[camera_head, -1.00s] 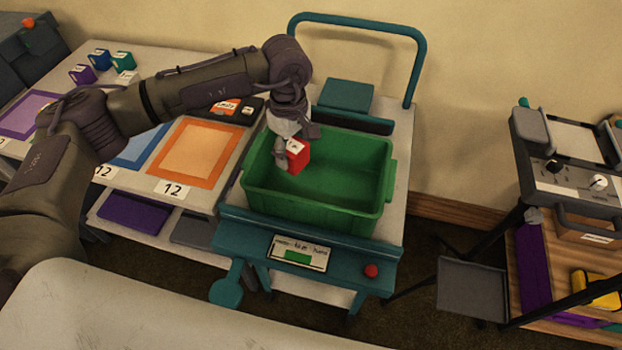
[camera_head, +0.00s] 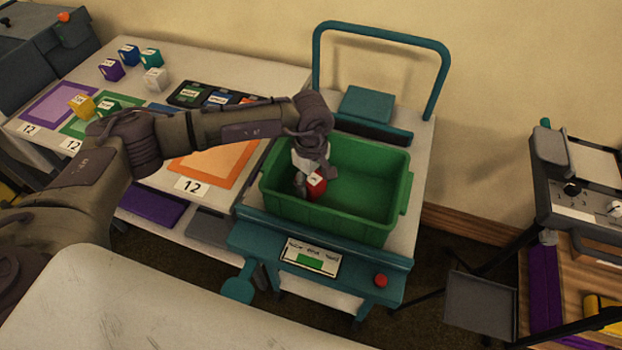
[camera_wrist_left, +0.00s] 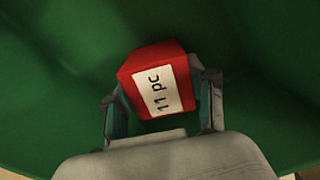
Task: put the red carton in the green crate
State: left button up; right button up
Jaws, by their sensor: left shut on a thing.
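The red carton (camera_head: 317,185) is a small red box with a white label. In the left wrist view the carton (camera_wrist_left: 157,82) reads "11 pc" and sits between the two fingers. My left gripper (camera_head: 308,184) is shut on it, inside the left part of the green crate (camera_head: 340,222). Green crate walls fill the background of the left wrist view. I cannot tell whether the carton touches the crate's floor. The rest of the crate looks empty. My right gripper is not in view.
The crate stands on a teal-framed cart (camera_head: 340,262) with a tall handle (camera_head: 384,42) behind. On the left, a table (camera_head: 215,62) holds several small coloured boxes and coloured mats. A grey rack (camera_head: 580,190) stands on the right.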

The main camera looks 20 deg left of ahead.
aim_at(311, 177)
pick_arm(q)
jog(key=o, duration=1.2)
jog(key=shift+o, duration=0.2)
jog(key=shift+r+p, duration=0.25)
jog(key=shift+p, duration=0.15)
jog(key=shift+w+r+b, duration=0.1)
jog(key=shift+r+b, duration=0.2)
jog(key=shift+r, duration=0.05)
notch_tip(311, 177, up, 11)
jog(key=b, duration=0.2)
